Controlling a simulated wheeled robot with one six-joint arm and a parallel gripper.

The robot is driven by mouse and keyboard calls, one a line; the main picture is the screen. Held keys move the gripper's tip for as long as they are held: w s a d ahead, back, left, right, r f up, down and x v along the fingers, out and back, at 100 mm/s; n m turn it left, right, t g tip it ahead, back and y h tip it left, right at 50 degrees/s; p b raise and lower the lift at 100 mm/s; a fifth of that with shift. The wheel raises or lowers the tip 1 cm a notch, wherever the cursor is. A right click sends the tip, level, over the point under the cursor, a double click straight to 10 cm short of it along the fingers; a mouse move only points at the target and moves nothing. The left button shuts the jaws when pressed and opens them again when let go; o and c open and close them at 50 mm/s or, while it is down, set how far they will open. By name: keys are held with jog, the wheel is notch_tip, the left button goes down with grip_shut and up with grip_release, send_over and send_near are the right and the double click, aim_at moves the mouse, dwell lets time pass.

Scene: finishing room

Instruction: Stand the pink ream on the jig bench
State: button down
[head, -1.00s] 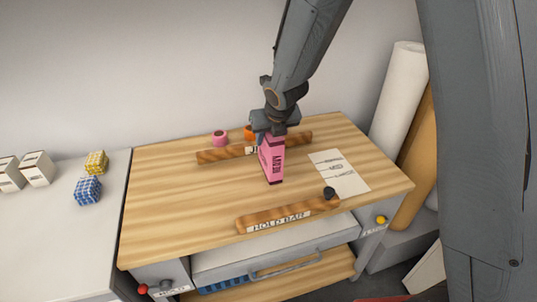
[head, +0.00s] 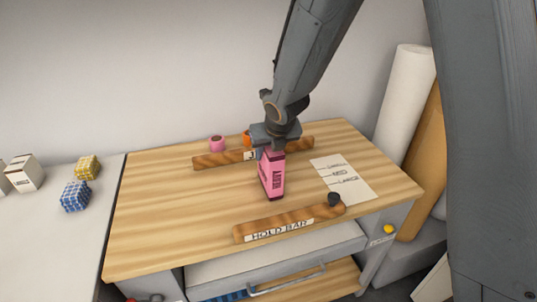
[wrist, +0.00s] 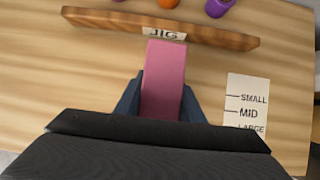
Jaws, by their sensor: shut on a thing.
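The pink ream (head: 271,175) is upright over the middle of the wooden jig bench (head: 150,220), between the two wooden bars. My gripper (head: 273,146) is shut on its upper part from above. In the wrist view the ream (wrist: 164,75) lies between my two dark fingers, with its far end close to the bar labelled JIG (wrist: 160,25). I cannot tell whether its base touches the bench top.
The hold bar (head: 285,222) with a dark knob lies along the front. A paper size chart (head: 343,181) lies at right. Pink (head: 216,143) and orange rolls stand behind the jig bar. Small boxes (head: 75,196) sit on the white table at left.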

jog(key=shift+f, duration=0.1)
jog(key=c, duration=1.2)
grip_release()
